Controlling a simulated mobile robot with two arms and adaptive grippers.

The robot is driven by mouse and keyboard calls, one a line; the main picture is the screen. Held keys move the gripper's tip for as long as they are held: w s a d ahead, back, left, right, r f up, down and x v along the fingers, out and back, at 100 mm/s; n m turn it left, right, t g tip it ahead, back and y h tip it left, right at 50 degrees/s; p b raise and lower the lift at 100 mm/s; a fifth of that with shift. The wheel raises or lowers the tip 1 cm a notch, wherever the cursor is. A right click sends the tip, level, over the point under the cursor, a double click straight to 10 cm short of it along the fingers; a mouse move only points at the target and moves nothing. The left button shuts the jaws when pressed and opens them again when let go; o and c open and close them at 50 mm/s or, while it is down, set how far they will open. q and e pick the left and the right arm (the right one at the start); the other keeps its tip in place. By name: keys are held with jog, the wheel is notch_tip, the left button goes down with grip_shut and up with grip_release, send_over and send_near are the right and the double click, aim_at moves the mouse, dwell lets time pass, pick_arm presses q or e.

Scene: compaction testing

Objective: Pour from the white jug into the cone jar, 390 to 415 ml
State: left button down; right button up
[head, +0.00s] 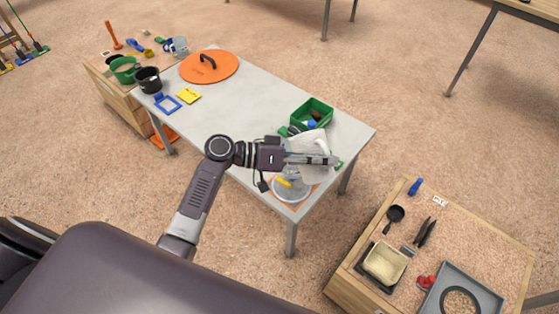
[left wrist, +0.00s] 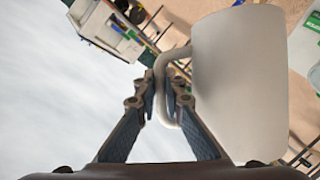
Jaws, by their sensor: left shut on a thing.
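The white jug (head: 313,143) is up at the near right end of the grey table (head: 265,105). My left gripper (head: 325,159) is shut on its handle; the left wrist view shows the fingers (left wrist: 168,100) on either side of the looped handle, with the pale jug body (left wrist: 238,75) to the right. A clear, glassy vessel (head: 292,190), which looks like the cone jar, stands on an orange mat (head: 297,204) just below the jug in the picture. The gripper and jug partly cover it. I cannot make out its fill level, the jug's exact tilt or any stream. My right gripper is out of view.
A green bin (head: 313,109) stands behind the jug. An orange round lid (head: 209,66), a yellow note (head: 189,96) and a blue frame (head: 167,103) lie at the far left. The table's middle is clear. A wooden bench (head: 480,240) with tools stands at right.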

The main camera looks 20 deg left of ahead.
aim_at(322, 146)
pick_arm(q)
jog(key=shift+r, duration=0.2)
dwell(0.5)
jog(key=shift+w+a+r+n, duration=0.15)
jog(key=shift+w+r+n, duration=0.1)
jog(key=shift+r+n, duration=0.05)
dwell(1.9)
jog(key=shift+w+a+r+n+h, duration=0.2)
jog(key=shift+r+n+h, duration=0.1)
jog(key=shift+n, duration=0.1)
dwell(1.9)
jog(key=shift+w+a+r+n, duration=0.2)
jog(key=shift+a+r+n, duration=0.05)
jog(key=shift+r+n, duration=0.1)
jog(key=shift+h, duration=0.3)
dwell(1.7)
jog(key=shift+w+a+r+n+b, duration=0.2)
jog(key=shift+r+n+b, duration=0.05)
jog(key=shift+r+b, duration=0.1)
